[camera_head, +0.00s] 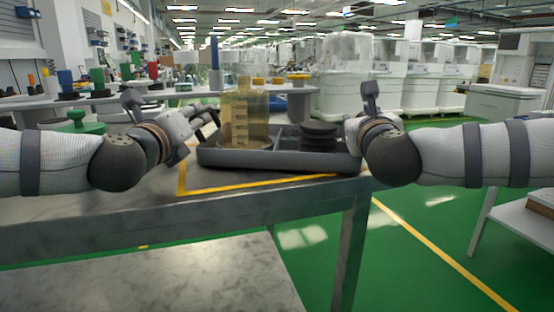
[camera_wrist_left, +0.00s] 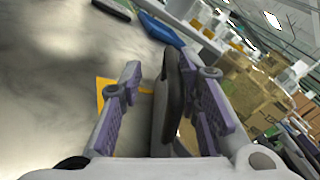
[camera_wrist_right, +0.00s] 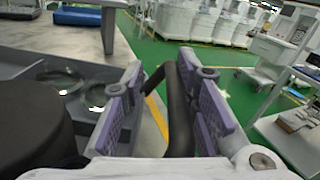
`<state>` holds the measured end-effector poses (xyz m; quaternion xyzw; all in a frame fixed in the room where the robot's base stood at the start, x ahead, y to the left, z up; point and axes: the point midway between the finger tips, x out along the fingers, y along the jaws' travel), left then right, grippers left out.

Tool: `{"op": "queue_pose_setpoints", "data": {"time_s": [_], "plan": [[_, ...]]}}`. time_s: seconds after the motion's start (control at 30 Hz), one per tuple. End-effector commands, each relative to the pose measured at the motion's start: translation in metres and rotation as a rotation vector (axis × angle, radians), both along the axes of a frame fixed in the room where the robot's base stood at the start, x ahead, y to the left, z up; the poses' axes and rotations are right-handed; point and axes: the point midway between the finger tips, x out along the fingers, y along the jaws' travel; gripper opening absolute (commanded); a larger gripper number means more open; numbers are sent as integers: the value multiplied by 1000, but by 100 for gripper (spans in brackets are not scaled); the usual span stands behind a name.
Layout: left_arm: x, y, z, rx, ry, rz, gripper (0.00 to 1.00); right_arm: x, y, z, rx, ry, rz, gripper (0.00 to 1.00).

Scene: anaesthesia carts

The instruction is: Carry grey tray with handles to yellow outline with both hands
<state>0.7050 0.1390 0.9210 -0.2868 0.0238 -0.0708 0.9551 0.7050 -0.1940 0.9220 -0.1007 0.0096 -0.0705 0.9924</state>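The grey tray with handles (camera_head: 270,160) is at the table's front right, over or just above the yellow outline (camera_head: 250,186); I cannot tell whether it touches the table. It holds a translucent amber container (camera_head: 240,118) and a stack of black discs (camera_head: 318,137). My left gripper (camera_head: 205,118) is at the tray's left end. In the left wrist view, its fingers stand open around a dark handle (camera_wrist_left: 168,100), with a gap on one side. My right gripper (camera_head: 358,125) is at the right end. In the right wrist view, its fingers stand open around the other handle (camera_wrist_right: 178,108).
The metal table (camera_head: 110,215) ends close in front of the tray and to its right. A green lidded item (camera_head: 78,122) stands at the left. Another bench (camera_head: 175,95) with coloured items is behind. Green floor (camera_head: 430,250) lies to the right.

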Motion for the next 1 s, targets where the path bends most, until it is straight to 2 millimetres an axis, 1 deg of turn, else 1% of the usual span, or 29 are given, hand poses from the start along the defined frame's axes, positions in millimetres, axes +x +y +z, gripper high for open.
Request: {"op": "queue_pose_setpoints", "data": {"time_s": [0.03,0.13,0.17,0.2,0.27,0.3,0.67,0.77,1.0], "plan": [[0,1,3,-2,-6,4,30,0,-1,3,0,-5,-4,30],[0,1,4,-2,-7,4,30,0,-1,3,0,-6,-4,30],[0,1,4,-2,-7,4,37,0,-1,3,0,-6,-4,30],[0,1,4,-1,-7,4,46,0,-2,4,0,-6,-4,30],[0,1,4,-1,-8,3,60,0,-1,4,0,-7,-4,30],[0,1,4,-1,-7,2,64,0,-1,4,0,-7,-3,30],[-2,0,3,-1,-5,0,64,0,0,4,0,-7,-1,30],[-14,3,3,-4,-3,0,64,0,0,4,0,-7,-1,30],[-78,12,2,-2,-2,-2,64,0,0,4,0,-7,-1,30]]}}
